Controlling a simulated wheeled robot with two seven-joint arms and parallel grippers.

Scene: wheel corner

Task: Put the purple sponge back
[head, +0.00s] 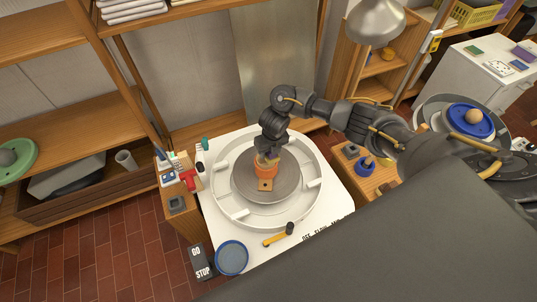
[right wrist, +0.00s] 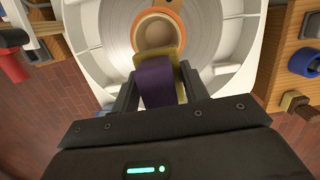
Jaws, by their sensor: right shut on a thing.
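The purple sponge (right wrist: 156,84) is between the fingers of my right gripper (right wrist: 158,86) in the right wrist view; a yellowish-tan edge shows around it. In the head view my right gripper (head: 268,152) points down over the grey wheel disc (head: 287,190), and the sponge is largely hidden there. An orange-rimmed round pot (head: 265,173) stands on the disc just below the gripper. Its hollow orange rim (right wrist: 177,22) shows just beyond the sponge in the right wrist view. I cannot tell whether sponge and pot touch. My left gripper is not in view.
A white basin (head: 237,212) rings the disc on a white table. Near it are a yellow-handled tool (head: 276,239), a blue round dish (head: 232,258), a GO/STOP box (head: 201,263) and a red object (head: 188,179). A wooden side stand (head: 375,180) holds small items at the right.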

